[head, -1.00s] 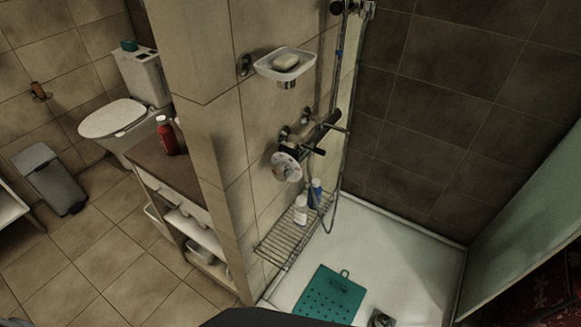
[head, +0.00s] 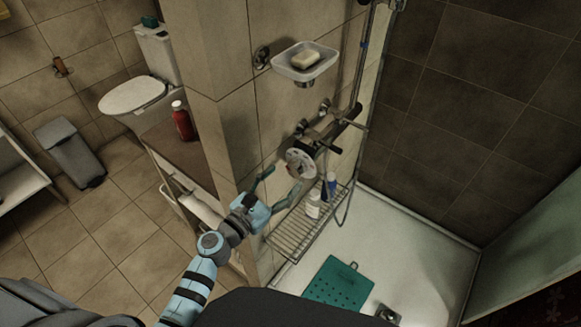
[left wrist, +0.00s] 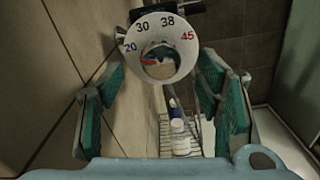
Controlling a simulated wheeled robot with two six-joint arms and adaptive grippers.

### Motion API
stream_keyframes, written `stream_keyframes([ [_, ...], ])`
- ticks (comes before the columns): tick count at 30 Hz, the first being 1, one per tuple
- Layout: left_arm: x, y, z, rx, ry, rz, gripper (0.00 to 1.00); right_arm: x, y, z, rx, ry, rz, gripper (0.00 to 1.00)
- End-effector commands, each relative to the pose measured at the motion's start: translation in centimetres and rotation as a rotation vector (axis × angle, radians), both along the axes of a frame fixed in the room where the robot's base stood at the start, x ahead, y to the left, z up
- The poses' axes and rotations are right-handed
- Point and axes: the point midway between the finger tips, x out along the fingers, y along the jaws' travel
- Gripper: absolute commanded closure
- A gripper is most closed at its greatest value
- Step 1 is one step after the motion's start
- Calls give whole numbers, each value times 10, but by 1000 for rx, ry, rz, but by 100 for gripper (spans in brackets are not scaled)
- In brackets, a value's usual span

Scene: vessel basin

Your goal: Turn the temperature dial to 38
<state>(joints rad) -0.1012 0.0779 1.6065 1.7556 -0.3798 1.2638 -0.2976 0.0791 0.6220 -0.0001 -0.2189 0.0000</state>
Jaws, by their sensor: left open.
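The temperature dial (head: 300,162) is a white round disc on the mixer bar on the tiled shower wall. In the left wrist view the dial (left wrist: 155,27) shows 20 in blue, 30 and 38 in black and 45 in red along its upper rim. Its middle is round and shiny, with small dark and red marks; I cannot tell its setting. My left gripper (head: 281,184) is open and empty, just below and left of the dial in the head view. Its green-padded fingers (left wrist: 163,92) stand wide apart, with the dial ahead between them, apparently untouched. My right gripper is not visible.
A soap dish (head: 305,68) juts from the wall above the dial. Below hangs a wire shelf (head: 290,240) with a white bottle (head: 313,205) and a blue one (head: 331,184). A hose hangs to the right. A counter with a red bottle (head: 182,122) stands left of the wall.

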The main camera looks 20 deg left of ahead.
Motion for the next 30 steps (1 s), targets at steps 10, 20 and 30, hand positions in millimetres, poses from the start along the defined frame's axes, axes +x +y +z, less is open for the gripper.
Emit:
stream_keyframes([
  [10,43,-19,2,4,-4,2,41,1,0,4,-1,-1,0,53],
  [20,48,-19,0,5,1,3,57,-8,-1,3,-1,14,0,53],
  [30,46,-19,0,7,0,3,89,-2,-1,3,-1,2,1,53],
])
